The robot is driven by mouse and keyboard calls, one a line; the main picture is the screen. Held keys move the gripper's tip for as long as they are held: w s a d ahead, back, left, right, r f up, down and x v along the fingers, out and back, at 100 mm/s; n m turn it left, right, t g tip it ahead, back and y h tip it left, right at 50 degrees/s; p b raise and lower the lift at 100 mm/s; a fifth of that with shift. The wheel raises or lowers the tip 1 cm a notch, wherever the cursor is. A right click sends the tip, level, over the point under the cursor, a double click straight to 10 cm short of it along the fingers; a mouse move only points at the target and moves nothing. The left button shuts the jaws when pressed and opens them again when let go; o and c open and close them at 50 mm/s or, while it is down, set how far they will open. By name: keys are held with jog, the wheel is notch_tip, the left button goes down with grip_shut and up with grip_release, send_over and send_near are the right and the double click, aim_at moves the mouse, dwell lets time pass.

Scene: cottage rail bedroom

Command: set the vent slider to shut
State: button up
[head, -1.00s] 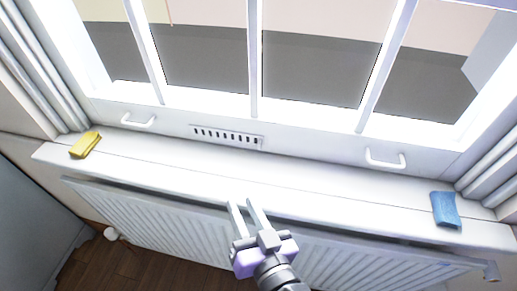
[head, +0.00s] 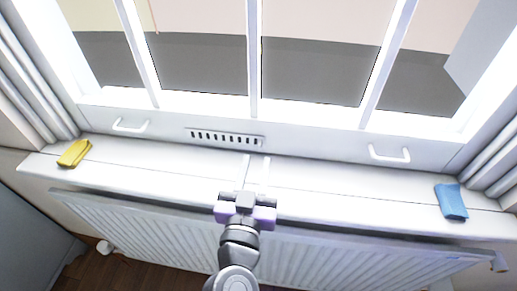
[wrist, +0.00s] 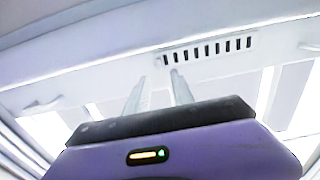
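The vent (head: 224,138) is a pale horizontal grille with a row of dark slots, set in the window's lower frame above the sill. It also shows in the wrist view (wrist: 208,50), where the slots look dark and uncovered. A separate slider knob is too small to make out clearly; it may be at the vent's end near my fingers. My gripper (head: 256,162) is open and empty, its two fingers pointing at the window just below the vent's right end. In the wrist view the fingertips (wrist: 157,76) are close to that end; contact cannot be told.
The white sill (head: 330,186) runs above a ribbed radiator (head: 150,225). A yellow cloth-like item (head: 74,153) lies at the left and a blue one (head: 451,201) at the right. White handles (head: 130,126) (head: 389,154) stick out on both sides of the vent.

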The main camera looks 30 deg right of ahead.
aim_at(259, 146)
jog(key=shift+p+x, duration=0.35)
jog(key=shift+x, duration=2.15)
grip_shut()
